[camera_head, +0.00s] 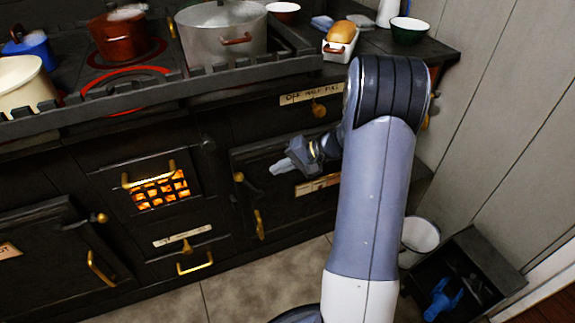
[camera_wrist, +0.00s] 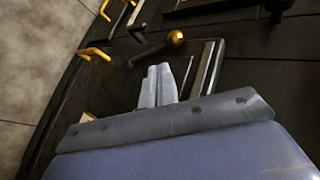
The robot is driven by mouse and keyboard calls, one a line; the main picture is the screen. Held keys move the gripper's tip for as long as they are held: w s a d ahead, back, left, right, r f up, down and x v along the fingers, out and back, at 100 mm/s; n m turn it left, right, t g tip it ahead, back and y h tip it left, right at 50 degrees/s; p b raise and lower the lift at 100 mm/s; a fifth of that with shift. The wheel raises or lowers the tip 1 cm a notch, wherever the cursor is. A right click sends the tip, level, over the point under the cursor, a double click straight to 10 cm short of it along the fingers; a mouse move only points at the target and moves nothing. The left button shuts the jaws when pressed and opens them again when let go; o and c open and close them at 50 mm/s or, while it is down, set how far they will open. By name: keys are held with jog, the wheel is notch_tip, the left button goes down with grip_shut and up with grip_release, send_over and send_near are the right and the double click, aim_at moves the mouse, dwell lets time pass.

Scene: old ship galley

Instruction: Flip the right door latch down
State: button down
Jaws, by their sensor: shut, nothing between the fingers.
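The right oven door (camera_head: 285,200) is a dark panel with a brass handle (camera_head: 258,224) at its left side. Its latch is a dark lever with a brass ball knob (camera_head: 239,177), near the door's upper left edge. In the wrist view the latch knob (camera_wrist: 176,38) and lever lie just beyond the fingertips. My gripper (camera_head: 274,168) is shut and empty, in front of the door and right of the knob. Its pale fingers (camera_wrist: 158,76) are together in the wrist view, apart from the knob in the picture. Whether they touch the lever cannot be told.
The left door has a similar ball-ended latch (camera_head: 101,218). A glowing firebox grate (camera_head: 160,190) sits between the doors. Pots, including a large grey pot (camera_head: 222,50), stand on the railed stovetop. A white bucket (camera_head: 419,236) and dark crate (camera_head: 484,262) stand right.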

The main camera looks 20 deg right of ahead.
aim_at(241, 179)
jog(key=x, duration=0.2)
jog(key=b+x, duration=0.1)
jog(key=x, duration=0.2)
jog(key=r+x, duration=0.1)
jog(key=x, duration=0.1)
jog(key=shift+w+a, duration=0.25)
jog(key=shift+a, duration=0.2)
jog(key=shift+w+a, duration=0.2)
jog(key=shift+a, duration=0.2)
jog(key=shift+a, duration=0.1)
jog(key=shift+a+f+n+h, duration=0.15)
jog(key=shift+a+n+h, duration=0.15)
jog(key=shift+a+h, duration=0.75)
jog(key=a+f+h, duration=0.1)
jog(key=a+f+h+p, duration=0.1)
jog(key=a+h, duration=0.1)
jog(key=a+f+n+h+p, duration=0.1)
jog(key=a+h, duration=0.1)
jog(key=shift+g, duration=0.3)
jog(key=shift+a+f+b, duration=0.45)
jog(key=shift+f+b, duration=0.2)
jog(key=shift+f, duration=0.15)
jog(key=shift+a+f+b, duration=0.5)
jog(key=shift+f+b, duration=0.2)
jog(key=shift+f, duration=0.15)
jog(key=shift+a+f+b, duration=0.45)
jog(key=shift+f+b, duration=0.2)
jog(key=shift+f, duration=0.25)
